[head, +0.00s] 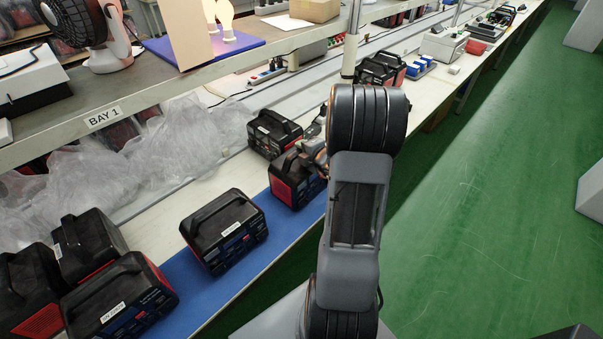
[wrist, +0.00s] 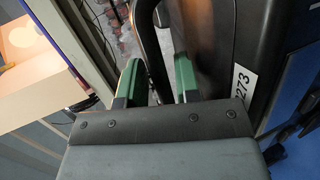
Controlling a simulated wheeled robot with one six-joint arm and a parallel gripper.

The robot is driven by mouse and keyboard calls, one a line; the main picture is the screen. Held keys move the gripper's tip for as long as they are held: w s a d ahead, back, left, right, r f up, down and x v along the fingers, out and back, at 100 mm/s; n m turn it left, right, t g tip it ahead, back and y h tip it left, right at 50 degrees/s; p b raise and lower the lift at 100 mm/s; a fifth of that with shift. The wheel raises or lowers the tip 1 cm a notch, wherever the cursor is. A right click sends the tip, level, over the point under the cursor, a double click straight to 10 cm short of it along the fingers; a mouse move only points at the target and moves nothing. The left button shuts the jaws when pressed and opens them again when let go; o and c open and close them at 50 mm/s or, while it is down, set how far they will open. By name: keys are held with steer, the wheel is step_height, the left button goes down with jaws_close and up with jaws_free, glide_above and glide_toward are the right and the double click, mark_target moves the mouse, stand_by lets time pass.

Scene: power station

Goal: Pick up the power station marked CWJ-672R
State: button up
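Several black and red power stations stand on the bench; their white labels are too small to read in the head view. My gripper (head: 318,152) is at the handle of one power station (head: 284,186) on the blue mat, partly hidden by my arm. A gap shows between the handle and the right finger. I cannot read CWJ-672R on any label.
Another power station (head: 224,231) stands nearer on the blue mat (head: 190,290), and one (head: 272,133) stands just behind. Several crowd the lower left. Clear plastic wrap (head: 150,140) lies along the back under the BAY 1 shelf (head: 170,95). Green floor (head: 480,200) is free at right.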

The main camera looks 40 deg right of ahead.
steer(key=shift+w+f, duration=0.15)
steer(key=shift+w, duration=0.3)
steer(key=shift+c, duration=0.3)
jaws_close()
steer(key=shift+s+f, duration=0.1)
steer(key=shift+f, duration=0.05)
stand_by(0.6)
steer(key=shift+r, duration=0.2)
